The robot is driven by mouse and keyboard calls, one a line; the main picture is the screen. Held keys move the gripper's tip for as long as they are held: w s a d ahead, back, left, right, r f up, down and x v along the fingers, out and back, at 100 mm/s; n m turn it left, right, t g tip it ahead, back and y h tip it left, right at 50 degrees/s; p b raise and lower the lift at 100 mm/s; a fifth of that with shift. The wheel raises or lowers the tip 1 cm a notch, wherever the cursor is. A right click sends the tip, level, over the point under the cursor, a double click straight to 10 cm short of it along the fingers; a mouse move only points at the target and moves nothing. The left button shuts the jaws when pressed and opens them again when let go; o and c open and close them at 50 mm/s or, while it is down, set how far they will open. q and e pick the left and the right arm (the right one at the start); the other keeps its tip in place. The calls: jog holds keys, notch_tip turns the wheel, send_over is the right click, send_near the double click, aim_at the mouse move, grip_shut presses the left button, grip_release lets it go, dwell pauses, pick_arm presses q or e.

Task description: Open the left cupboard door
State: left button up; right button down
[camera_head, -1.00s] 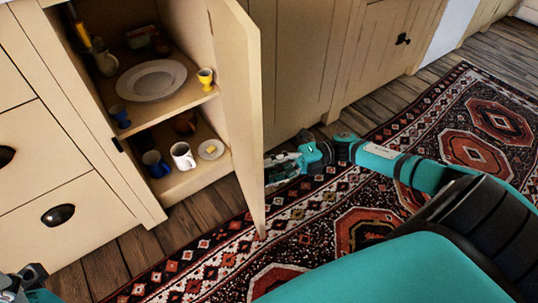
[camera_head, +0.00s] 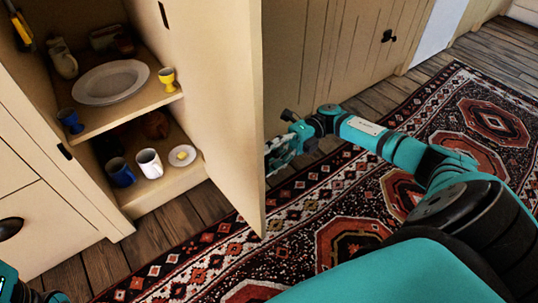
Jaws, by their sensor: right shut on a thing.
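The cupboard door (camera_head: 225,110) is cream wood and stands swung wide open toward the rug, hinged on the right side of the opening. My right gripper (camera_head: 275,160) is at the door's outer face, near its free edge. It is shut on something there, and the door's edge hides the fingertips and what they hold. My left gripper (camera_head: 28,292) shows only as a dark piece at the bottom left corner, and its jaws cannot be made out.
Inside the cupboard, a white plate (camera_head: 112,82), a yellow egg cup (camera_head: 167,78) and a blue cup (camera_head: 70,121) stand on the upper shelf. A blue mug (camera_head: 121,172), a white mug (camera_head: 149,163) and a small saucer (camera_head: 184,155) are below. The patterned rug (camera_head: 345,235) is clear.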

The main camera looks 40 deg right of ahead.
jog(key=c, duration=0.6)
grip_release()
jog(key=shift+w, duration=0.1)
jog(key=shift+o, duration=0.2)
jog(key=d, duration=1.2)
jog(key=shift+w, duration=0.35)
